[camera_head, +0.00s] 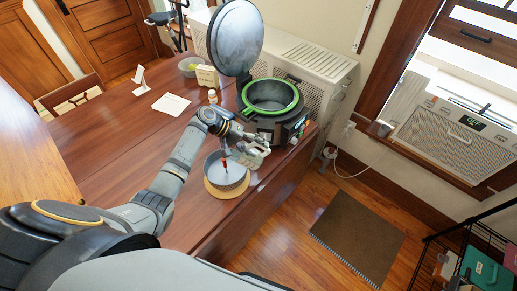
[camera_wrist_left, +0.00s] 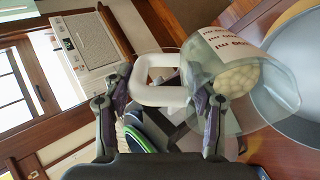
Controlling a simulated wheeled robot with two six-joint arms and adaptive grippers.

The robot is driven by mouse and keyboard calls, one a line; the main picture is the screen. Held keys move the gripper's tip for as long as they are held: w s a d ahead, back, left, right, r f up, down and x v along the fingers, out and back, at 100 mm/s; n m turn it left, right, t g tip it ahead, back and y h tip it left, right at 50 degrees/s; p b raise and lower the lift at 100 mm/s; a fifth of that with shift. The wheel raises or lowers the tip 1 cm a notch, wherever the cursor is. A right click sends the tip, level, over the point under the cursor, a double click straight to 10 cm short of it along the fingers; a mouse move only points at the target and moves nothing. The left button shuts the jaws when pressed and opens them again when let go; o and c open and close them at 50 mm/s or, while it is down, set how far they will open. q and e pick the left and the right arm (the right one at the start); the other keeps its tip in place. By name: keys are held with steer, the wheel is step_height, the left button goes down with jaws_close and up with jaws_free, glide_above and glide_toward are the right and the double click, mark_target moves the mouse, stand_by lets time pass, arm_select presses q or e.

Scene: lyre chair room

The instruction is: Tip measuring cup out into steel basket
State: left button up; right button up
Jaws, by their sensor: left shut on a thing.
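The measuring cup (camera_head: 250,159) is clear, with red markings and a pale handle. In the left wrist view the cup (camera_wrist_left: 228,75) holds pale, rounded pieces. My left gripper (camera_head: 257,143) is shut on its handle (camera_wrist_left: 155,98) and holds it just right of the steel basket's rim. The cup looks tilted in the wrist view; its exact lean is unclear. The basket wall also fills the wrist view's right edge (camera_wrist_left: 292,80).
A dark cooker (camera_head: 262,123) with a green ring and raised grey lid (camera_head: 235,38) stands behind the cup. The table's (camera_head: 120,145) left part is mostly clear.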

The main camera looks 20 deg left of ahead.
mark_target(246, 146)
arm_select(q)
steer(key=shift+s+a+f+h+b, duration=0.1)
steer(key=shift+a+f+h+b, duration=0.15)
steer(key=shift+h+b, duration=0.35)
steer(key=shift+s+a+r+t+h+b, duration=0.1)
steer(key=shift+a+t+h+b, duration=0.15)
steer(key=shift+a+h+b, duration=0.3)
steer(key=shift+s+a+r+t+h+b, duration=0.1)
steer(key=shift+a+t+h+b, duration=0.2)
steer(key=shift+b, duration=0.4)
steer(key=shift+s+a+r+h+b, duration=0.15)
steer(key=shift+a+r+h+b, duration=0.4)
steer(key=shift+h+b, duration=0.3)
steer(key=shift+r, duration=0.15)
steer(key=shift+s+a+t+h+b, duration=0.1)
steer(key=shift+a+t+h+b, duration=0.2)
steer(key=shift+b, duration=0.15)
steer(key=shift+s+a+r+h+b, duration=0.1)
steer(key=shift+a+r+h+b, duration=0.3)
steer(key=shift+a+r, duration=0.05)
